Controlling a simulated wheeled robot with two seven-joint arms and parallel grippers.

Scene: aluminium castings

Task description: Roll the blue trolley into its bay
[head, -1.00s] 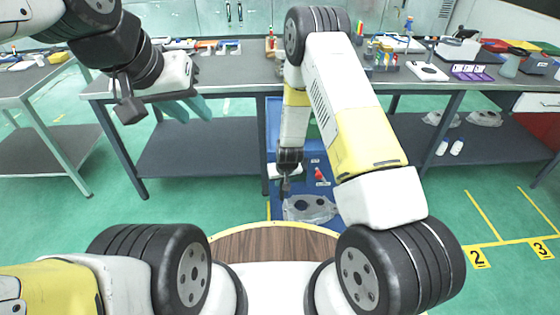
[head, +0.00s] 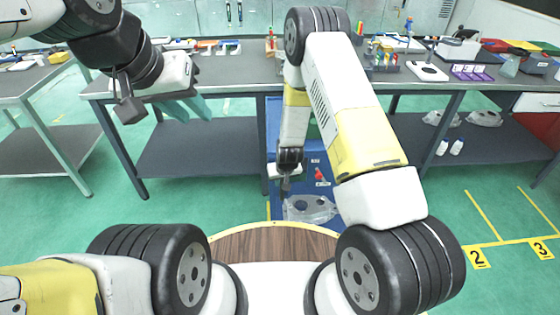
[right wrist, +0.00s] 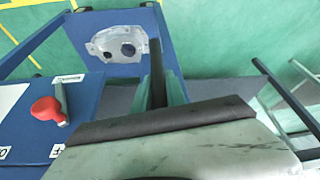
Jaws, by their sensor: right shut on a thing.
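The blue trolley (head: 278,209) stands on the floor beyond my wooden-topped base, with a grey casting (head: 310,208) on its deck. The right wrist view shows the deck (right wrist: 118,72) and the casting (right wrist: 118,44) near the top. My right gripper (head: 284,186) reaches down at the trolley's left side. In the right wrist view its green fingers (right wrist: 160,90) are shut on a dark bar (right wrist: 157,65) beside the deck, seemingly the trolley's handle. My left gripper (head: 185,108) hangs empty before the bench, fingers apart. The trolley's wheels are hidden.
A blue panel (right wrist: 30,135) with a red knob (right wrist: 48,110) adjoins the deck; the knob also shows in the head view (head: 319,175). A long bench (head: 230,75) stands behind. Yellow floor lines (head: 482,215) with signs 2 and 3 mark clear floor at right.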

